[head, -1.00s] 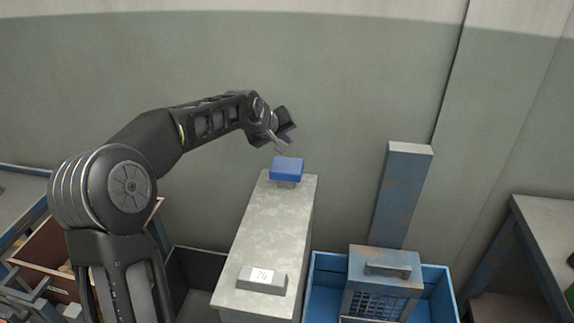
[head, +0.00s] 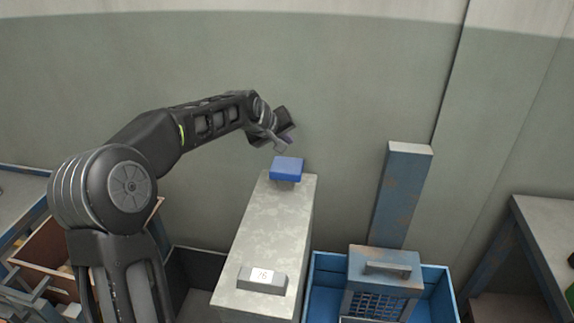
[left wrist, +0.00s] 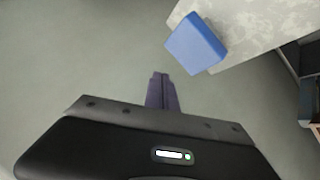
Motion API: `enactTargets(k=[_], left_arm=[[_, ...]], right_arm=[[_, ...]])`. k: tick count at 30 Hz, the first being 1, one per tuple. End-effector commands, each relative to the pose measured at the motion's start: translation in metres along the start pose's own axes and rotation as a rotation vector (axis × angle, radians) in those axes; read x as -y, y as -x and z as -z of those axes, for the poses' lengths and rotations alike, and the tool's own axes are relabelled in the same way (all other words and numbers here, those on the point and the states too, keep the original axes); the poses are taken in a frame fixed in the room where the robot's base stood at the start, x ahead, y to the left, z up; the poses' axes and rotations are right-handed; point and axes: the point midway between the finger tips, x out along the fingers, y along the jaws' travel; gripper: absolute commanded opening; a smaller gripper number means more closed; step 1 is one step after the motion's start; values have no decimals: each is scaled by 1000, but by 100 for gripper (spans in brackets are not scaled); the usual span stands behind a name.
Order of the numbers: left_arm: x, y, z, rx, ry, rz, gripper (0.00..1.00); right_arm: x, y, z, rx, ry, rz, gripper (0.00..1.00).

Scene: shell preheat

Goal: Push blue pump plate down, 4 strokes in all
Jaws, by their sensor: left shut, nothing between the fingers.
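The blue pump plate (head: 287,168) sits at the far end of a grey pedestal top (head: 268,225). In the left wrist view the blue plate (left wrist: 196,44) is at the upper right, at the pedestal's edge. My left gripper (head: 279,148) is shut and empty, just above and slightly left of the plate in the head view. In the left wrist view its closed fingertips (left wrist: 161,78) point beside the plate, with a visible gap. A small grey block with a white numbered display (head: 262,277) is on the near end of the pedestal. My right gripper is not in view.
A blue bin (head: 322,277) holding a blue vented box with a handle (head: 384,270) stands right of the pedestal. A tall blue post (head: 403,190) rises behind it. A dark bin (head: 196,270) and a brown crate (head: 38,248) are at left. The wall is close behind.

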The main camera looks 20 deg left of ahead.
Motion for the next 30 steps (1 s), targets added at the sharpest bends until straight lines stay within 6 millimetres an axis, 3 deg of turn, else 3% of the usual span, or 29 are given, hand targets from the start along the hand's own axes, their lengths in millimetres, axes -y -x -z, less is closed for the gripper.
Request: enactTargets(k=[5,11,13,18,24,30], left_arm=[[-5,4,2,1,-3,-3,0],[-18,18,11,14,26,2,0],[-22,25,15,26,146,2,0],[-22,29,18,50,598,2,0],[-17,28,20,67,1117,3,0],[-18,27,20,81,1428,-2,0]], right_arm=[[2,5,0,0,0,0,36],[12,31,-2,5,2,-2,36],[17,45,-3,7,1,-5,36],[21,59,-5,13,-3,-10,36],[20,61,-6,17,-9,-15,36],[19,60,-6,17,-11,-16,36]])
